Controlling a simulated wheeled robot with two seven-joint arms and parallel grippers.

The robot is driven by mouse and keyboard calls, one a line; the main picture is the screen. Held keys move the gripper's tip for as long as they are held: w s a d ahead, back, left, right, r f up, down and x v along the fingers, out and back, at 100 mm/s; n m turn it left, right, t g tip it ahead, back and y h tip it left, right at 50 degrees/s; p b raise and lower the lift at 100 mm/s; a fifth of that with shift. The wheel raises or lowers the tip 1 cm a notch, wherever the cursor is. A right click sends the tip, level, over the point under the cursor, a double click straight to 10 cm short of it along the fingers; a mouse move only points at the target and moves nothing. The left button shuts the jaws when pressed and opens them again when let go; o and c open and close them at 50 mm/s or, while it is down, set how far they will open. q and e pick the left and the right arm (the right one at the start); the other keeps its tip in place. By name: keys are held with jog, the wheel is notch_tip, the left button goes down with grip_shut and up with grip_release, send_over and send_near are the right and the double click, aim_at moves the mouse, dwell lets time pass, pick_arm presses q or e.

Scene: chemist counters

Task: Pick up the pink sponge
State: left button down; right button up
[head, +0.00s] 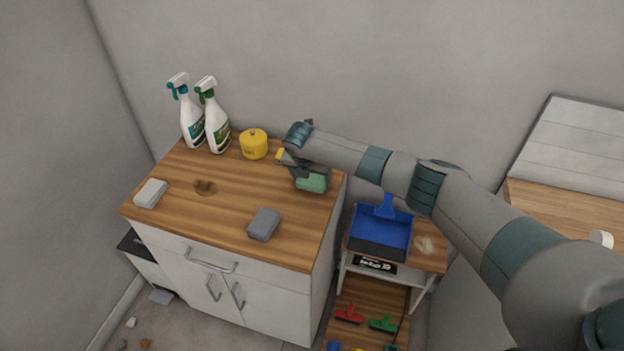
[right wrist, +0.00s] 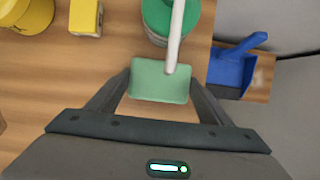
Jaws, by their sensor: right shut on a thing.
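I see no pink sponge in either view. In the right wrist view my right gripper (right wrist: 160,82) is shut on a light green block (right wrist: 158,88). A white handle (right wrist: 176,40) runs up from the block; I cannot tell whether it is joined to it. In the head view my right gripper (head: 308,172) is at the counter's back right, with green showing under it. A light grey block (head: 150,193) and a darker grey block (head: 264,224) lie on the wooden counter (head: 225,215). My left gripper is not in view.
Two spray bottles (head: 190,120) (head: 214,125) and a yellow canister (head: 253,144) stand at the back. A yellow block (right wrist: 86,17) and a round green container (right wrist: 160,18) are near the gripper. A blue dustpan (head: 381,236) is on a lower stand. The counter's middle is mostly clear.

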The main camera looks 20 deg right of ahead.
aim_at(311, 180)
jog(key=shift+r+b, duration=0.2)
jog(key=shift+b, duration=0.25)
jog(key=shift+s+a+r, duration=0.1)
jog(key=shift+r, duration=0.2)
notch_tip(311, 180, up, 6)
jog(key=b, duration=0.3)
jog(key=s+a+b, duration=0.5)
jog(key=s+a, duration=0.6)
jog(key=s, duration=0.5)
jog(key=shift+s, duration=0.15)
jog(key=shift+o, duration=0.9)
jog(key=shift+c, duration=0.6)
